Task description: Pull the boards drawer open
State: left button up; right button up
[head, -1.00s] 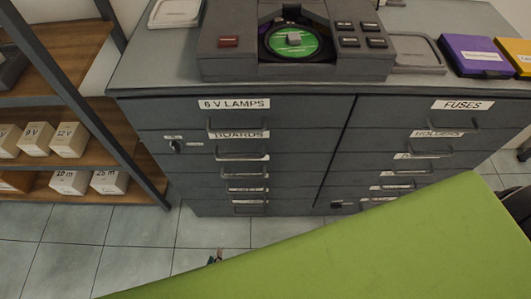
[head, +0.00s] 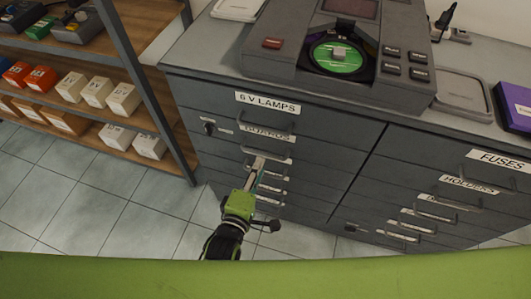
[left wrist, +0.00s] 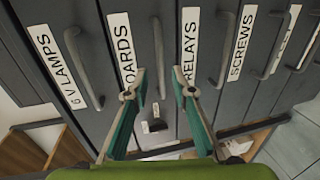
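The boards drawer (head: 228,137) is the second one down in the left column of a grey cabinet, and its front looks flush with its neighbours. Its label is partly hidden behind the lamps drawer's handle in the head view. The boards label (left wrist: 122,45) is clear in the left wrist view, with the boards handle (left wrist: 158,58) beside it. My left gripper (head: 258,164) is in front of the cabinet at that handle. In the left wrist view its open fingers (left wrist: 158,82) stand on either side of the handle, with gaps showing. My right gripper is out of view.
The 6 V lamps drawer (head: 320,118) is above, and the relays drawer (left wrist: 190,42) is below. A small lock (head: 209,128) sits at the cabinet's left. A device with a green disc (head: 338,57) stands on top. A shelf with boxes (head: 97,92) is at left; floor tiles between are clear.

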aim_at(265, 154)
pick_arm(q)
jog(key=x, duration=0.7)
grip_shut()
